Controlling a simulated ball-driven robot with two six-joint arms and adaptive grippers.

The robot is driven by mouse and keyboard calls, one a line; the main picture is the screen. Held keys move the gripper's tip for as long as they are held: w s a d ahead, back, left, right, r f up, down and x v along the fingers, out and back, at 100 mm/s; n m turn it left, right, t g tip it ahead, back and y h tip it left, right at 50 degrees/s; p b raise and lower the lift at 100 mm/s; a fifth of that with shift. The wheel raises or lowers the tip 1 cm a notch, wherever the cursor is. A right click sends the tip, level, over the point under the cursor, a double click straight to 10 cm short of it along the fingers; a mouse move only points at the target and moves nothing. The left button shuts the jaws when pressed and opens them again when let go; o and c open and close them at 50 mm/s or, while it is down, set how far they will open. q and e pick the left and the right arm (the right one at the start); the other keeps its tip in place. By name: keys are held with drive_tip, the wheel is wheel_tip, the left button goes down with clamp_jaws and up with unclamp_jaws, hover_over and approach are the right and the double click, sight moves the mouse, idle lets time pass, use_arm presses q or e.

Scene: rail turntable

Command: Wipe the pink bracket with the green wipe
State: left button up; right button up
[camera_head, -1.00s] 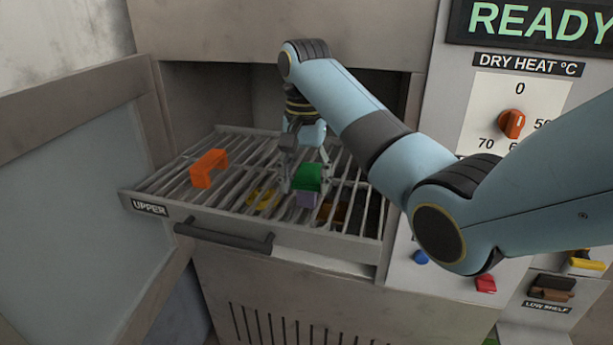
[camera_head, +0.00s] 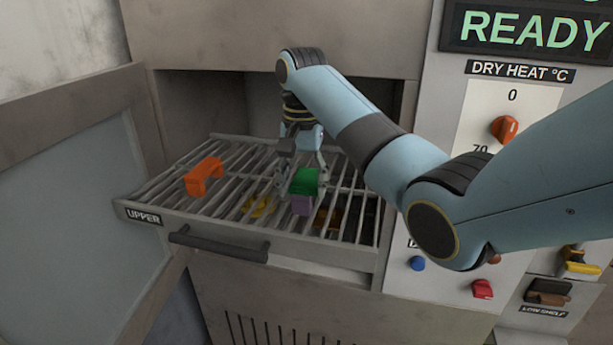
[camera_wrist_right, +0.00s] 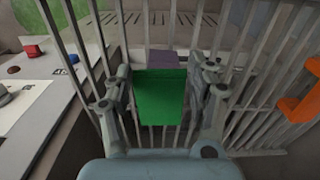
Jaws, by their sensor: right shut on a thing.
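The green wipe (camera_head: 305,180) is between the fingers of my right gripper (camera_head: 299,186), over the upper rack (camera_head: 232,179). In the right wrist view the wipe (camera_wrist_right: 160,97) fills the space between the two fingers of the right gripper (camera_wrist_right: 160,95), which is shut on it. A purple-looking block (camera_head: 301,205), likely the pink bracket, lies right below the wipe. Its edge also shows in the right wrist view (camera_wrist_right: 162,58) just beyond the wipe. The wipe covers its top; I cannot tell whether they touch. My left gripper is out of view.
An orange bracket (camera_head: 204,175) sits on the rack at left. Yellow things (camera_head: 258,206) show below the bars. The open door (camera_head: 75,175) stands at left, and the control panel with its orange dial (camera_head: 504,129) is at right.

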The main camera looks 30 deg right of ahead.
sight(308, 180)
drive_tip(key=shift+s+a, duration=0.5)
drive_tip(key=shift+a, duration=0.1)
drive_tip(key=shift+w+d, duration=0.75)
drive_tip(key=shift+d, duration=0.25)
drive_tip(key=shift+w+d, duration=0.75)
drive_tip(key=shift+d, duration=0.25)
drive_tip(key=shift+s+a, duration=0.65)
drive_tip(key=shift+a, duration=0.2)
drive_tip(key=shift+s+a, duration=0.6)
drive_tip(key=shift+a, duration=0.25)
drive_tip(key=shift+s+a, duration=0.3)
drive_tip(key=shift+f, duration=0.1)
